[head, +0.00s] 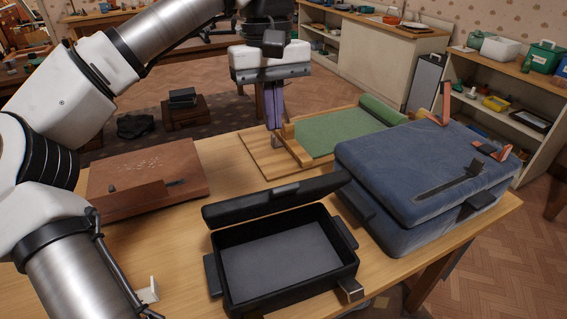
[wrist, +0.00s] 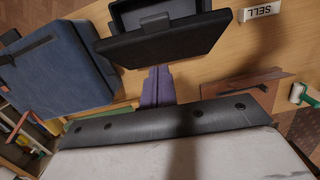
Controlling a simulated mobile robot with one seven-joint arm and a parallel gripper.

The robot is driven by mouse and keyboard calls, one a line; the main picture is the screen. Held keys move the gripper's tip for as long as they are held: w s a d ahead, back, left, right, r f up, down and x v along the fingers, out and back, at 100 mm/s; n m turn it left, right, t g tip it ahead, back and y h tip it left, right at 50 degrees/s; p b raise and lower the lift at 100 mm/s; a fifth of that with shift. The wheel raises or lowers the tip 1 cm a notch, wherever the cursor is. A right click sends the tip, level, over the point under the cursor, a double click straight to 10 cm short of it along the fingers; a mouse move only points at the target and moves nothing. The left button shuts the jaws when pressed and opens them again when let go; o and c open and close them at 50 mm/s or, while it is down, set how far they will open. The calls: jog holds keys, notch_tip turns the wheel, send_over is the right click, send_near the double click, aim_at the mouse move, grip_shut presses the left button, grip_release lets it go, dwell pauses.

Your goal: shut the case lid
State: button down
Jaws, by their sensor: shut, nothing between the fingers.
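The black case (head: 290,290) stands open on the wooden table, its grey-floored inside showing. Its lid (head: 275,199) stands raised and tilted along the far side. In the wrist view the lid (wrist: 160,45) shows in front of the case body (wrist: 125,14). My gripper (head: 274,124) is shut and empty, with purple fingers pointing down on the far side of the lid. The fingers also show in the wrist view (wrist: 157,78), just below the lid's edge. In the head view they look apart from the lid; contact is not visible.
A thick blue folded case (head: 400,165) lies right of the black case. A green mat (head: 340,135) in a wooden frame lies behind, and a brown wooden box (head: 150,187) at left. Bare table lies left of the case.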

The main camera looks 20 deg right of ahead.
aim_at(275, 201)
jog(key=shift+s+a+f+p, duration=0.1)
jog(key=shift+s+f+p, duration=0.15)
jog(key=shift+s+f, duration=0.75)
jog(key=shift+s+d+f+p, duration=0.1)
jog(key=shift+s+f+p, duration=0.25)
jog(key=shift+f, duration=1.3)
jog(key=shift+s+a+f+p, duration=0.15)
jog(key=shift+s+f, duration=0.5)
jog(key=shift+f, duration=0.7)
jog(key=shift+f, duration=0.1)
